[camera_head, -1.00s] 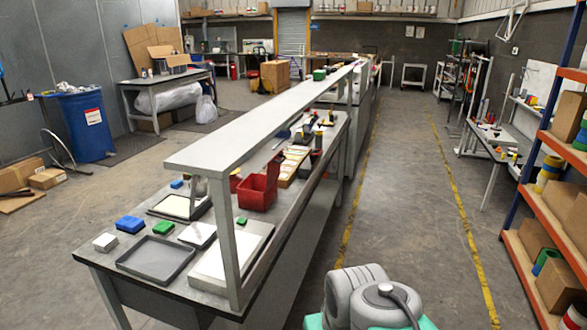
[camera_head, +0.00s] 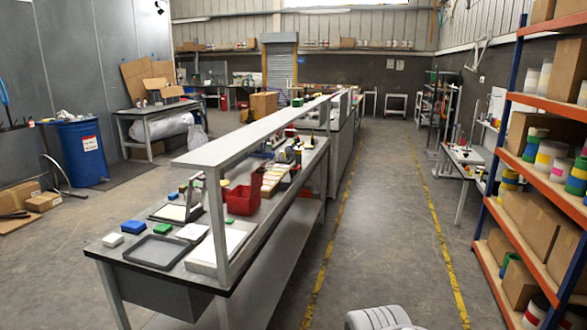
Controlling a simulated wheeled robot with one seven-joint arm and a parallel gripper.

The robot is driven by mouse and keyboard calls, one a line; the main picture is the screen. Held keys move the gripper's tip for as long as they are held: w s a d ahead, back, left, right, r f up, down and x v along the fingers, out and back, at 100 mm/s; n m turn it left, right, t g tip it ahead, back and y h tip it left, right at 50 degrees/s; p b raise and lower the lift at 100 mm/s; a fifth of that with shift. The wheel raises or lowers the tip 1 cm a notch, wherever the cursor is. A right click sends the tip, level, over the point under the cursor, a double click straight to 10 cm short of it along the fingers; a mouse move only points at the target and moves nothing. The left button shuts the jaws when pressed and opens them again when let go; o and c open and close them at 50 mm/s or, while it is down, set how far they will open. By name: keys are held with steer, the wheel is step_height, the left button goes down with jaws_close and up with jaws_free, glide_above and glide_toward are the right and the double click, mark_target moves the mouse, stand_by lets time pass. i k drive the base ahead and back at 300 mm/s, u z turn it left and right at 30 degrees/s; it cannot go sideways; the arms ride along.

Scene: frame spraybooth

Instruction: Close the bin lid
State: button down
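A red bin (camera_head: 242,200) stands on the long grey workbench (camera_head: 137,270), left of the middle of the view. A red panel (camera_head: 257,182) rises above its back right side and looks like its lid standing open. My gripper is not in view. Only a grey rounded part of my own arm shows at the bottom edge, apart from the bench.
Dark and white trays, blue and green blocks and a white box (camera_head: 110,240) lie on the near bench end. A raised shelf (camera_head: 232,147) runs above the bench. A clear aisle (camera_head: 385,220) lies between the bench and the orange rack (camera_head: 545,178). A blue drum (camera_head: 81,155) stands far left.

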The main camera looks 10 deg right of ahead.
mark_target(257, 177)
steer(key=z, duration=0.6)
steer(key=i, duration=2.15)
steer(key=u, duration=1.35)
steer(key=i, duration=0.8)
steer(key=u, duration=0.8)
